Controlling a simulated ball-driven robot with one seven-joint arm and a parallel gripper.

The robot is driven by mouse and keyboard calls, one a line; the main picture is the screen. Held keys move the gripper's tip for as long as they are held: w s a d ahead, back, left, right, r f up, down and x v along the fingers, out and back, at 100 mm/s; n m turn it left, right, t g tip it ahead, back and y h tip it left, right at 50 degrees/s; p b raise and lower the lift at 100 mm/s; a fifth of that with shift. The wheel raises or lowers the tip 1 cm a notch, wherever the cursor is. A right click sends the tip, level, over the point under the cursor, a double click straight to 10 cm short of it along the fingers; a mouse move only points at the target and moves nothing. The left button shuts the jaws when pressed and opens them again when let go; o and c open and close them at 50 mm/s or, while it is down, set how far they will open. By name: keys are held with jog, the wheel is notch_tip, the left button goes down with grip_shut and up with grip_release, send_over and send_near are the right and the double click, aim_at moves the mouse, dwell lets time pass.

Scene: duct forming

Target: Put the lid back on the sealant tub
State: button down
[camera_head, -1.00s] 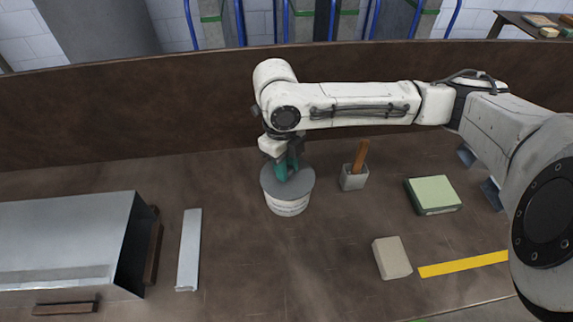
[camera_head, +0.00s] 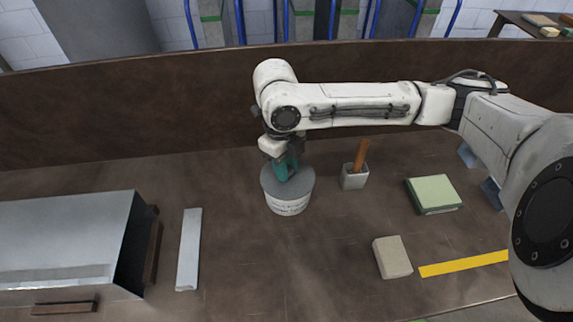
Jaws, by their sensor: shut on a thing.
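The sealant tub (camera_head: 288,205) is a white round tub with printing on its side, standing upright near the middle of the bench. The grey round lid (camera_head: 300,184) lies over the tub's top and looks level. My gripper (camera_head: 287,170) points down onto the lid from above, with its teal fingers shut at the middle of the lid. The part between the fingers is hidden by them. I cannot tell whether the lid is fully seated on the rim.
A small pot with a brown handle (camera_head: 360,155) stands right of the tub. A green box (camera_head: 433,194) and a beige block (camera_head: 392,257) lie further right. A metal strip (camera_head: 189,250) and a sheet-metal duct (camera_head: 65,240) are left. A brown panel (camera_head: 130,115) rises behind.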

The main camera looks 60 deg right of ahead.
dwell(0.3)
jog(key=c, duration=0.8)
grip_release()
jog(key=shift+o, duration=0.3)
jog(key=o, duration=0.4)
jog(key=shift+r+p, duration=2.6)
jog(key=shift+r, duration=0.9)
